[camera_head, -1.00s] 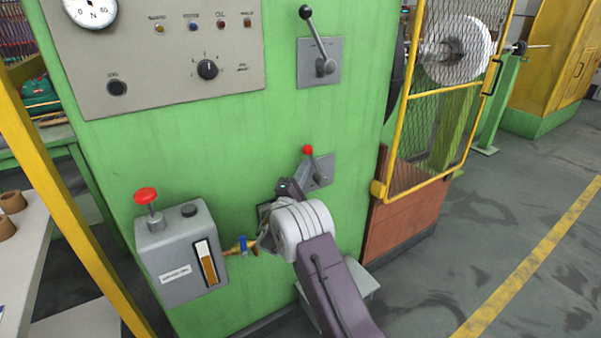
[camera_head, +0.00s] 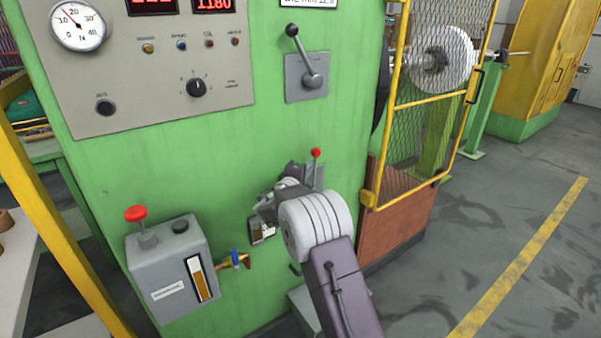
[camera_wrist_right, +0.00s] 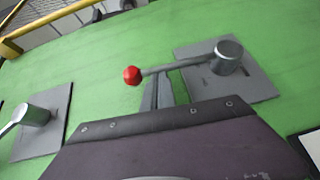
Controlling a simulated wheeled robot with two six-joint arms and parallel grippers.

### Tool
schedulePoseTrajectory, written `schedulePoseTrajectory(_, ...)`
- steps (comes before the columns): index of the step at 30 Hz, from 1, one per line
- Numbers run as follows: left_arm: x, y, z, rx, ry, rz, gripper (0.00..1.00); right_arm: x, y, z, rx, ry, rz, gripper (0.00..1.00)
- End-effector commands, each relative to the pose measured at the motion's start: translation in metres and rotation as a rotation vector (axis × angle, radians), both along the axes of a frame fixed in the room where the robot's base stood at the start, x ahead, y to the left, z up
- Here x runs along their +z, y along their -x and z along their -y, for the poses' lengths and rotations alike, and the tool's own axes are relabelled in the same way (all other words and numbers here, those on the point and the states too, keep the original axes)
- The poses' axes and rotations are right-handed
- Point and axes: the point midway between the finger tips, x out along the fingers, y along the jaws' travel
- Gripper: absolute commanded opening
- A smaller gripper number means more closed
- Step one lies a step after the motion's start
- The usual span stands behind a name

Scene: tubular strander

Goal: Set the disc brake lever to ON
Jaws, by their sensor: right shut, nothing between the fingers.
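A lever with a red knob (camera_head: 315,153) stands on a small grey plate low on the green cabinet; I take it as the disc brake lever, but no label is readable. It points nearly straight up in the head view. In the right wrist view its red knob (camera_wrist_right: 132,75), arm and round pivot (camera_wrist_right: 228,56) show. My right gripper (camera_head: 298,172) is shut and empty at the lever's left side. In the wrist view its fingertips (camera_wrist_right: 164,88) lie against or just beside the lever's arm. My left gripper is not in view.
A black-knobbed lever (camera_head: 312,75) sits on a plate above. A yellow mesh guard (camera_head: 430,120) stands to the right. Open floor lies at right.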

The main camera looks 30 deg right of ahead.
Motion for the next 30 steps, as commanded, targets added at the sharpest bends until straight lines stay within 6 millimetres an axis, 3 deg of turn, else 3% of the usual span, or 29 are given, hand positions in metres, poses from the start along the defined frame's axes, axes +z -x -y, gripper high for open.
schedulePoseTrajectory(13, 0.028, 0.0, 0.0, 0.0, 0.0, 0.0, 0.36, 0.008, -0.003, 0.036, 0.0, -0.305, -0.023, 0.0)
schedulePoseTrajectory(30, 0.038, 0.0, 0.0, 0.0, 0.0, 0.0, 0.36, 0.002, -0.004, 0.046, -0.001, -0.403, -0.035, 0.0)
